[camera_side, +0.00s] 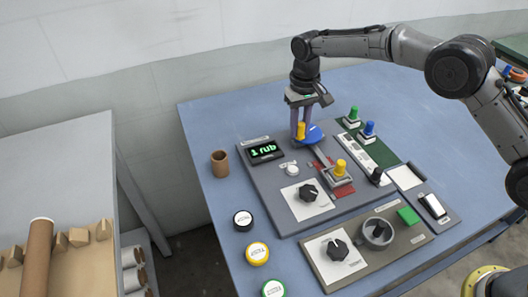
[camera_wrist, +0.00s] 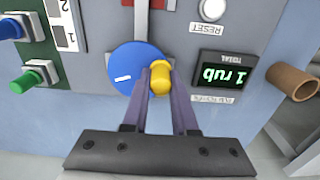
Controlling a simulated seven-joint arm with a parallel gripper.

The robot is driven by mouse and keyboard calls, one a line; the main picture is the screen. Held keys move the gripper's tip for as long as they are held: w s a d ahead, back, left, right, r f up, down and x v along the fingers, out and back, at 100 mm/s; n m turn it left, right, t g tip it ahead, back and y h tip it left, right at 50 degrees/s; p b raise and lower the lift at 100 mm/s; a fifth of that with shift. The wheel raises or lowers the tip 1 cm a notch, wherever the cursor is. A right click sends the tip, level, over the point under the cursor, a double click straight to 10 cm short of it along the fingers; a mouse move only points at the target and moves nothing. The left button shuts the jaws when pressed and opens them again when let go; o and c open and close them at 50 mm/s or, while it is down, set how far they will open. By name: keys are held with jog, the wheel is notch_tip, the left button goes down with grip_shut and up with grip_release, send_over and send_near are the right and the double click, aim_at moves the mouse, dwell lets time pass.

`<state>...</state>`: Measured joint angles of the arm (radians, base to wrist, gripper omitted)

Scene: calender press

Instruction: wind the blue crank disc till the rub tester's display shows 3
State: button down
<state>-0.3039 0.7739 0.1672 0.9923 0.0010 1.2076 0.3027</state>
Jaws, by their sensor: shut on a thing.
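The blue crank disc (camera_side: 314,135) lies flat on the grey tester panel, and it also shows in the wrist view (camera_wrist: 128,62) with a white mark on its left part. Its yellow crank knob (camera_wrist: 160,75) stands at the disc's right edge in the wrist view. My gripper (camera_side: 299,130) points down at the disc and is shut on the yellow knob, with a finger on each side of it. The rub tester's display (camera_side: 264,151) reads "1 rub" in green; it appears upside down in the wrist view (camera_wrist: 222,76).
A white reset button (camera_side: 289,169) sits below the display. A slide with another yellow knob (camera_side: 341,167) lies in front of the disc. Green (camera_side: 353,114) and blue (camera_side: 369,129) push buttons stand to the right. A brown cup (camera_side: 220,163) stands left of the panel.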

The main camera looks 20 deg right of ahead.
jog(key=shift+w+d+r, duration=0.15)
jog(key=shift+w, duration=0.75)
jog(key=shift+w+d, duration=0.35)
jog(key=shift+w, duration=0.25)
jog(key=shift+d, duration=0.1)
